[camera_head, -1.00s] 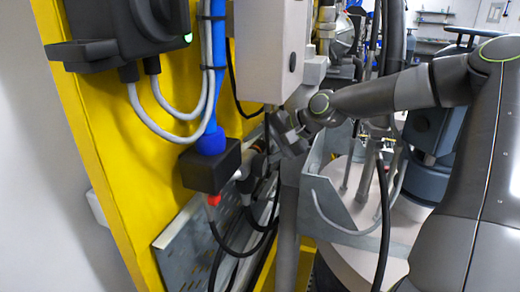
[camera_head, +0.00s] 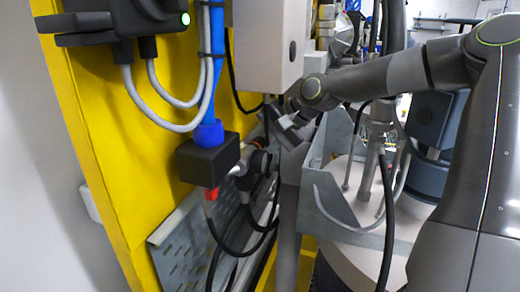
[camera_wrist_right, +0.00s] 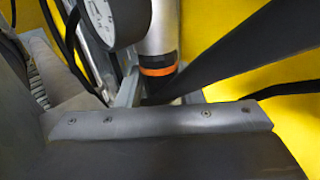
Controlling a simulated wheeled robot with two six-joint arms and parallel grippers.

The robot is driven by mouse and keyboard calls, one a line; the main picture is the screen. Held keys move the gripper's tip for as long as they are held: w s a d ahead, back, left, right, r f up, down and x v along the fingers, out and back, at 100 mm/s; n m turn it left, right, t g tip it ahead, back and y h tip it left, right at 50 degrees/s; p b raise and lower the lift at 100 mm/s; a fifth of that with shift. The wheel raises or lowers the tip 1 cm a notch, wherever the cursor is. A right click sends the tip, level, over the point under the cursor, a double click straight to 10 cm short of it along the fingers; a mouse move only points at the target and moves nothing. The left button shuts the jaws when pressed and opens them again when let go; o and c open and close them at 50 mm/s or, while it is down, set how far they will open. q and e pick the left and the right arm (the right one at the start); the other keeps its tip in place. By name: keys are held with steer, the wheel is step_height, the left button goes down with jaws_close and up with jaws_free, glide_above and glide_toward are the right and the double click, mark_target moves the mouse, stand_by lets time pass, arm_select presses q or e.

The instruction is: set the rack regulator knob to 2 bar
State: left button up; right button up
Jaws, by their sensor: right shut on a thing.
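The rack regulator (camera_head: 258,161) is partly hidden in the head view, low on the yellow panel behind the black block. In the right wrist view it is a silver cylinder (camera_wrist_right: 158,28) with an orange ring (camera_wrist_right: 158,70) and a dark knob end (camera_wrist_right: 154,90). A round white-faced pressure gauge (camera_wrist_right: 101,18) sits beside it, cut by the top edge; I cannot read its value. My right gripper (camera_head: 268,128) reaches in from the right, below the grey cabinet, and is shut on the regulator knob. Its fingertips are mostly hidden. My left gripper is not in view.
A grey cabinet (camera_head: 268,45) hangs just above my right gripper. A black block (camera_head: 207,163) on a blue pipe (camera_head: 207,132) stands left of the regulator. Black hoses (camera_head: 262,222) hang below. A grey metal bracket (camera_head: 345,225) and a drum (camera_head: 340,258) stand to the right.

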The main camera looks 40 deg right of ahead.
steer(key=o, duration=1)
steer(key=shift+c, duration=0.2)
